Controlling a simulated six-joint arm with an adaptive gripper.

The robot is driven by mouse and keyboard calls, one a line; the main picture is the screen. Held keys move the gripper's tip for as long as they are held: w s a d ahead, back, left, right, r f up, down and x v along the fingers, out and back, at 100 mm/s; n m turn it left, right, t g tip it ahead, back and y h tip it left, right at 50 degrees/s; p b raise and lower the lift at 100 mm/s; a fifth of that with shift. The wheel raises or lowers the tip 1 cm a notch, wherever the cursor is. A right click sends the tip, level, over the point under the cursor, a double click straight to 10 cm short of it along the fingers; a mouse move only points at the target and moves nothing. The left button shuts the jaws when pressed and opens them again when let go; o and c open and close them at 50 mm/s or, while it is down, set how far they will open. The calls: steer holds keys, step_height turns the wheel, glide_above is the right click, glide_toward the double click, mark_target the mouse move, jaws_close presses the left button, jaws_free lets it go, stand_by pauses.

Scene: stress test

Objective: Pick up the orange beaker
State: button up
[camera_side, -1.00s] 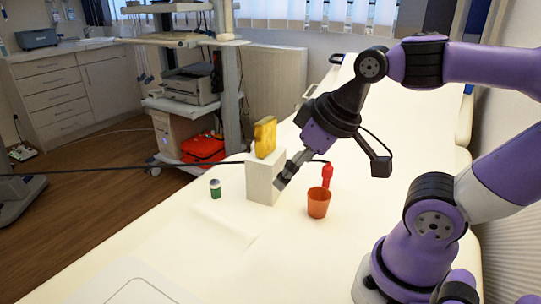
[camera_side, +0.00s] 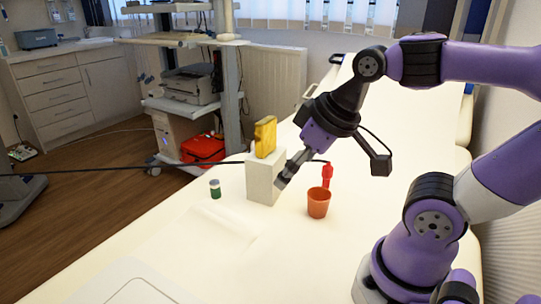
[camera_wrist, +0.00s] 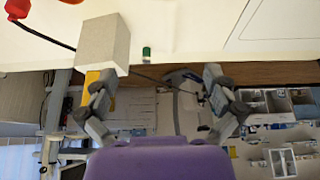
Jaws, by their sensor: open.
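The orange beaker (camera_side: 318,203) stands upright with its open top up on the pale bed surface, right of the white block in the side view. In the wrist view only a small orange-red sliver shows at the top edge, perhaps the beaker. My gripper (camera_side: 287,174) is above and left of the beaker, close to the white block in the picture, and touches no beaker. In the wrist view my gripper (camera_wrist: 160,98) has its fingers spread wide with nothing held between them.
A small green jar (camera_side: 215,189) is farther left.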

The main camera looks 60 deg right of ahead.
steer(key=d+f+g, duration=0.3)
steer(key=d, duration=0.4)
steer(key=g, duration=0.1)
glide_above(319, 199)
steer(key=s+a, duration=0.2)
steer(key=a, duration=0.1)
steer(key=f, duration=0.7)
steer(key=shift+d+f, duration=0.15)
steer(key=shift+d, duration=0.1)
steer(key=f, duration=0.1)
steer(key=w+f, duration=0.1)
steer(key=f, duration=0.3)
steer(key=shift+w+d+f, duration=0.2)
steer(key=shift+d+f, duration=0.05)
steer(key=c, duration=1.2)
